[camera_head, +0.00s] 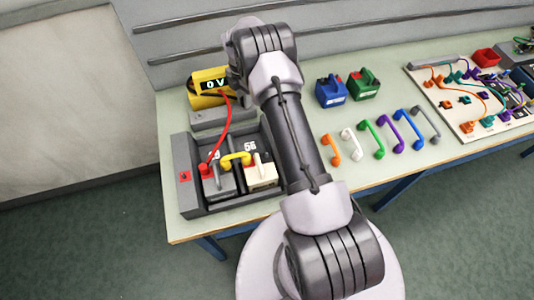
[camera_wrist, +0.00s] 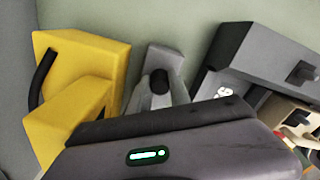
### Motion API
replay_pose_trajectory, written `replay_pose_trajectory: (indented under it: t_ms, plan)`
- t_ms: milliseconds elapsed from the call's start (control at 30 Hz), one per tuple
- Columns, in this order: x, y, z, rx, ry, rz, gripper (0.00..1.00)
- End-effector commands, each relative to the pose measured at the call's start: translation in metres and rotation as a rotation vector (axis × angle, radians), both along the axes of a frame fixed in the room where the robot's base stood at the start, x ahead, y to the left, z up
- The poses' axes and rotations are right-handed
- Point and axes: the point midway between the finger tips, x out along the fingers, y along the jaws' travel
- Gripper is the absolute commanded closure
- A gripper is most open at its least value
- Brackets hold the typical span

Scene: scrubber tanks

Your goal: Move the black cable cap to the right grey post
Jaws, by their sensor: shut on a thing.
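The black cable cap (camera_wrist: 160,82) shows in the middle of the wrist view, in front of a grey block (camera_wrist: 168,58). My gripper (camera_wrist: 161,98) is shut on it; the dark wrist housing hides much of the fingers. In the head view my arm hides the gripper and the cap. I cannot make out a right grey post with certainty. A grey holder (camera_head: 190,149) stands on the table at the left, with a dark grey block (camera_head: 217,185) and a cream block (camera_head: 262,174) in it. The holder also shows at the right of the wrist view (camera_wrist: 252,52).
A yellow meter (camera_head: 207,76) reading 0 V stands behind the holder; it fills the left of the wrist view (camera_wrist: 75,75). A red cable (camera_head: 225,130) runs to the dark block. A yellow link (camera_head: 235,158) lies between the blocks. Coloured links and two battery-like blocks (camera_head: 331,91) stand right of my arm.

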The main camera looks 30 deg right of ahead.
Motion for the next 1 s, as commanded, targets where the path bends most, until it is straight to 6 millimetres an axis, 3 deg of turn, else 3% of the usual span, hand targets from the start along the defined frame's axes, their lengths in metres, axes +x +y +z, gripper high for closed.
replay_pose_trajectory:
  t_ms: [333, 367, 467, 700, 800, 1000]
  plan:
    - [-0.0003, 0.0, -0.0031, 0.0, 0.001, 0.0, 1.0]
    - [-0.0003, 0.0001, -0.0032, 0.0, 0.001, 0.0, 0.73]
    - [-0.0002, 0.0, -0.0031, 0.0, 0.001, 0.0, 0.53]
    - [0.0, 0.0, -0.0026, 0.0, 0.0, 0.0, 0.51]
    - [0.0001, 0.0, -0.0026, 0.0, 0.0, 0.0, 0.31]
    - [0.0001, -0.0001, -0.0024, 0.0, 0.0, 0.0, 0.29]
